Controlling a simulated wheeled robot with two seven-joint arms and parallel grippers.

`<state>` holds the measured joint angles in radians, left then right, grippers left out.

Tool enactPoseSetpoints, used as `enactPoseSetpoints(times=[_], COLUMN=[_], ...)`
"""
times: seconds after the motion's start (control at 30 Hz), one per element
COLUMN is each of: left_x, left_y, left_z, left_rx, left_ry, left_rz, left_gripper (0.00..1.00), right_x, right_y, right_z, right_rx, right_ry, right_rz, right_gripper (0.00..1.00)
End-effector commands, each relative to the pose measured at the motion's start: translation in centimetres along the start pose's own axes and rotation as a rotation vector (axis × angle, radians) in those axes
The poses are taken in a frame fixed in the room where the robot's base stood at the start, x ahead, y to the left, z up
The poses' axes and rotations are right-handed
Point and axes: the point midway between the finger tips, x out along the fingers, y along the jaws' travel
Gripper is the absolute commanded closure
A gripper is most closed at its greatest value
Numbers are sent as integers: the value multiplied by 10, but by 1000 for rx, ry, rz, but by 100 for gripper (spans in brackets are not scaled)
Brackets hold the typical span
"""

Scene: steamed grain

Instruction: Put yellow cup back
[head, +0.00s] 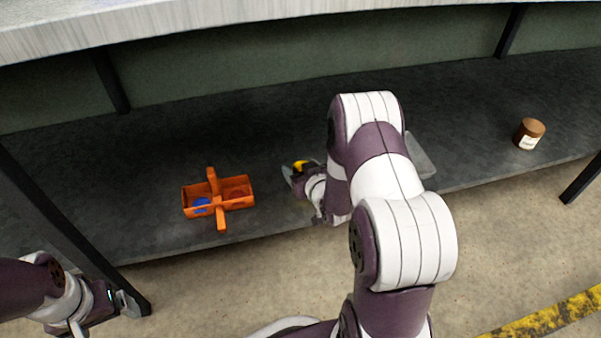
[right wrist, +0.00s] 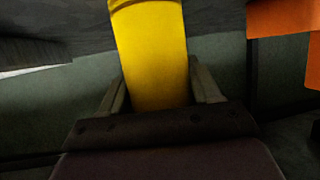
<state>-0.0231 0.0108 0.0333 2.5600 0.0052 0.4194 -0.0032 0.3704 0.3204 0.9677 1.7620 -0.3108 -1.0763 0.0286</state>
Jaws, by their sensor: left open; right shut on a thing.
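The yellow cup (right wrist: 152,55) fills the middle of the right wrist view. In the head view only a small part of the yellow cup (head: 299,165) shows beside my right gripper (head: 290,172). My right gripper, seen also in the right wrist view (right wrist: 152,90), is shut on the cup, with one finger at each side. It is over the dark shelf, to the right of the orange holder (head: 236,185). My left gripper (head: 126,303) is open and empty at the lower left, in front of the shelf edge.
The orange holder contains a blue item (head: 201,205) in its left part. A brown jar (head: 529,134) stands at the far right of the shelf. A grey object (head: 420,155) is partly hidden behind my right arm. Dark posts (head: 60,225) stand at the shelf's front.

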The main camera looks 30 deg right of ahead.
Motion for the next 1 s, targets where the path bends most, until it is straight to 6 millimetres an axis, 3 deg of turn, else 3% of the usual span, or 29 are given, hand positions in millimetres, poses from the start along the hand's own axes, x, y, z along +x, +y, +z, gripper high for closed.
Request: enactPoseSetpoints(times=[0.17, 0.2, 0.27, 0.6, 0.8, 1.0], left_x=[2, 1, 0, -6, -43, -67], left_y=[0, 0, 0, 0, 0, 0], left_z=[0, 0, 0, -1, -5, -8], left_rx=[0, 0, 0, 0, 0, 0], left_ry=[0, 0, 0, 0, 0, 0], left_rz=[0, 0, 0, 0, 0, 0], left_gripper=[12, 12, 12, 12, 12, 12], right_x=[1, 1, 1, -4, -54, -102], right_y=[0, 0, 0, 0, 1, 1], right_z=[3, 2, 2, -4, -10, -7], right_rx=[0, 0, 0, 1, 3, 3], right_ry=[0, 0, 0, -1, -4, -2], right_rz=[0, 0, 0, 0, 2, 2], right_gripper=[100, 28, 12, 12, 12, 12])
